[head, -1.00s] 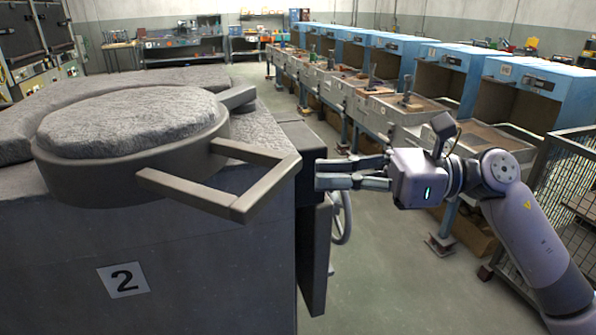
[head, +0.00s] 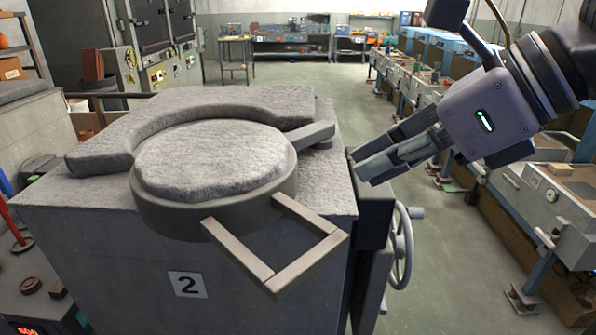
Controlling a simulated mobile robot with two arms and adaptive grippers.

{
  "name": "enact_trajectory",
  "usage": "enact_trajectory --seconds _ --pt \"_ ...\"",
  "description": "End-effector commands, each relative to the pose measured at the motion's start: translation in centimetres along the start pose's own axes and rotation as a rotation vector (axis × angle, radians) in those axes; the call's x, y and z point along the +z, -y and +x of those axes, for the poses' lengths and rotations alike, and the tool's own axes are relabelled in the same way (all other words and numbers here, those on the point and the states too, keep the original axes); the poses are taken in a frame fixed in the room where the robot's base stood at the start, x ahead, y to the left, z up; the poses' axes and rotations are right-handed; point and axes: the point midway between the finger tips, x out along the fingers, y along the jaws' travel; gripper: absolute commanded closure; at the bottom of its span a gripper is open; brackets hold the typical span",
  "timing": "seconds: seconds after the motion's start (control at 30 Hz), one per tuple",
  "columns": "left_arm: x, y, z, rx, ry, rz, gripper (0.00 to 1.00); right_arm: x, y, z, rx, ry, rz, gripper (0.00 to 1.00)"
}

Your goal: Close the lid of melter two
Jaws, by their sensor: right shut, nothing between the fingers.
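Melter two (head: 100,235) is a big grey block with a "2" plate (head: 187,285) on its front. Its round lid (head: 212,158), with a rough pale grey face and dark rim, lies flat on top, inside a C-shaped raised collar (head: 98,158) at its back and left. No opening shows under the lid; I cannot tell if it is fully seated. The lid's frame handle (head: 307,262) sticks out at the front right. My right gripper (head: 364,169) is shut and empty, right of the lid and apart from the handle. My left gripper is out of view.
A short bar (head: 308,136) joins the lid's back right side. A handwheel (head: 401,246) sits on the melter's right side. Blue and grey benches (head: 555,215) line the right. The aisle floor (head: 445,240) between is clear. Cabinets (head: 150,50) stand behind left.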

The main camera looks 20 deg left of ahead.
Motion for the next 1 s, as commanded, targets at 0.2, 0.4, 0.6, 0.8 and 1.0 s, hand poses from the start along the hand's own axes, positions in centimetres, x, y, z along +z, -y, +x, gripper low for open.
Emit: enact_trajectory --seconds 0.2,0.4,0.6,0.8,1.0 --pt "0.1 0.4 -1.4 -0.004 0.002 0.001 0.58 0.1 -0.2 3.8 0.009 -0.002 0.0 1.0" --pt "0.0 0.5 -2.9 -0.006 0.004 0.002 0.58 0.2 -0.2 8.1 0.009 0.0 0.0 1.0" --pt "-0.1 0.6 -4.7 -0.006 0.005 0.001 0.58 1.9 -0.2 10.7 0.008 0.002 -0.003 1.0" --pt "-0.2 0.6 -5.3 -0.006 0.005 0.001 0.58 2.7 -0.2 12.0 0.006 0.003 -0.001 1.0" --pt "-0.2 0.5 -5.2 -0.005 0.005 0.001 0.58 2.7 -0.1 12.2 0.005 0.003 -0.001 1.0"
